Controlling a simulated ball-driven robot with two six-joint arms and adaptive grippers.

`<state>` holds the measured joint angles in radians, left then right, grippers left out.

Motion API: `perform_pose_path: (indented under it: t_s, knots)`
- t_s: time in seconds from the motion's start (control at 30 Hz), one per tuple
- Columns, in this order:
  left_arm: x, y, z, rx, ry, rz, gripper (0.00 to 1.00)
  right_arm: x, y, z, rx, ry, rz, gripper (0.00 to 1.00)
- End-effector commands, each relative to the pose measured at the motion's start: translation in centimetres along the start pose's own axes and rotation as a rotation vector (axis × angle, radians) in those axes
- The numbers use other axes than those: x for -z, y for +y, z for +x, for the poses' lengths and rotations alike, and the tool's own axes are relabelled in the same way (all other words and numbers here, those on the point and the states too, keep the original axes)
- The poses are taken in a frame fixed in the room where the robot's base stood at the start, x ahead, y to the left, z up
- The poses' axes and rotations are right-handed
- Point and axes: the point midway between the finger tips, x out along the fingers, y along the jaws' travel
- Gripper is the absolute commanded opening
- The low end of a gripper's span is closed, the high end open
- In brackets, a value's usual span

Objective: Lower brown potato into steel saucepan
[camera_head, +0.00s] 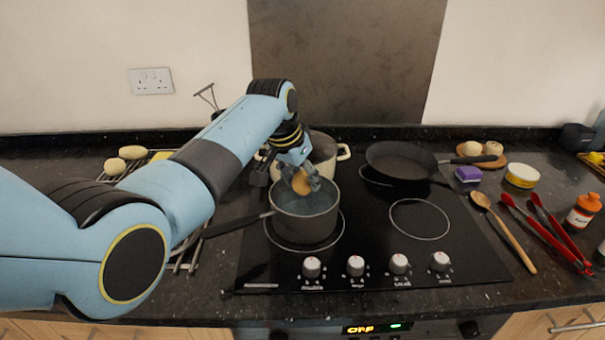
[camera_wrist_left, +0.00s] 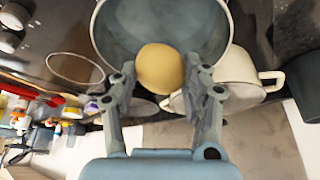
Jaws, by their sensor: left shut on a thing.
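The brown potato (camera_head: 301,182) is held between the fingers of my left gripper (camera_head: 300,178), at the mouth of the steel saucepan (camera_head: 304,226). In the left wrist view the potato (camera_wrist_left: 160,69) sits between the two fingertips of my left gripper (camera_wrist_left: 165,80), with the saucepan (camera_wrist_left: 222,55) behind it. I cannot tell whether the potato touches the saucepan. The saucepan stands on the front left ring of the hob, its dark handle pointing left. My right gripper is not in view.
A cream pot (camera_head: 325,150) stands right behind the saucepan, and a black frying pan (camera_head: 400,160) sits at the back right of the hob. A wooden spoon (camera_head: 505,233) and red tongs (camera_head: 545,233) lie right of the hob. The front right ring (camera_head: 419,219) is bare.

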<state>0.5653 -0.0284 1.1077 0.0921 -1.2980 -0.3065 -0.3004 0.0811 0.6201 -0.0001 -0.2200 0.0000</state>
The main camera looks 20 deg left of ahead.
Motion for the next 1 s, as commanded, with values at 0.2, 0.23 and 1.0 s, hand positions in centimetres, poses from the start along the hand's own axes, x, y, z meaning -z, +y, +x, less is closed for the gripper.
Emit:
perform_pose_path:
  t_s: [0.2, 0.23, 1.0]
  knots:
    - [-0.5, 0.0, 1.2, 0.000, 0.000, 0.000, 0.13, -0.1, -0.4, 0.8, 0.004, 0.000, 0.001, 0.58]
    - [-0.6, 0.0, 1.4, 0.000, 0.001, 0.000, 0.13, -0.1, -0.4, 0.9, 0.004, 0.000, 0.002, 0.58]
    - [-1.8, 0.0, 4.5, 0.000, 0.001, 0.000, 0.13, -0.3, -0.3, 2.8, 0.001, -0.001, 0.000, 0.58]
